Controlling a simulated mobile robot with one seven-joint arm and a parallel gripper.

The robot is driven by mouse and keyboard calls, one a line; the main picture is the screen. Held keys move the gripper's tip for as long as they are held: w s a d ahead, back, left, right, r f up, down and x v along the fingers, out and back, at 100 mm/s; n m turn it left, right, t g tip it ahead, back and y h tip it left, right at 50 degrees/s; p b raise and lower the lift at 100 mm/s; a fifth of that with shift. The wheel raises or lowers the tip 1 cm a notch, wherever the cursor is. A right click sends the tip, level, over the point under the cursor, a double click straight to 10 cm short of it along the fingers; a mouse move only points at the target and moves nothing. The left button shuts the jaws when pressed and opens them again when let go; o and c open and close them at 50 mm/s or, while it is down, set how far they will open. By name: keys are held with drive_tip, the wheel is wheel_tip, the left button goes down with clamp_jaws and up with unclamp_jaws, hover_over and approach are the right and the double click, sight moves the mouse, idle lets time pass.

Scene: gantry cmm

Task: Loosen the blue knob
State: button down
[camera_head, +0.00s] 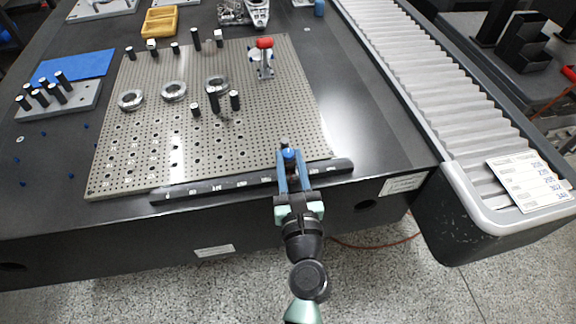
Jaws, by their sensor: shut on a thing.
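The blue knob (289,153) sits at the near edge of the perforated plate, by the dark bar, with a small dark part just behind it. My gripper (290,158) reaches in from the front over the bar. Its two blue fingers are shut on the blue knob, one on each side. The fingers hide part of the knob and of the bar under it. I cannot tell whether the knob has turned.
The dark bar (220,184) runs along the plate's front edge. The perforated plate (150,150) carries metal rings (174,91), black posts (213,101) and a red-topped clamp (264,60). A roller conveyor (420,75) runs along the right. The black table (365,130) is bare right of the plate.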

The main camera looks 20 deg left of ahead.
drive_tip(key=shift+n+g+y, duration=0.3)
drive_tip(key=shift+n+y, duration=0.1)
drive_tip(key=shift+y, duration=0.1)
drive_tip(key=c, duration=0.6)
unclamp_jaws()
drive_tip(key=shift+d, duration=0.1)
drive_tip(key=v, duration=1.2)
drive_tip(key=shift+s+d, duration=0.2)
drive_tip(key=shift+s, duration=0.15)
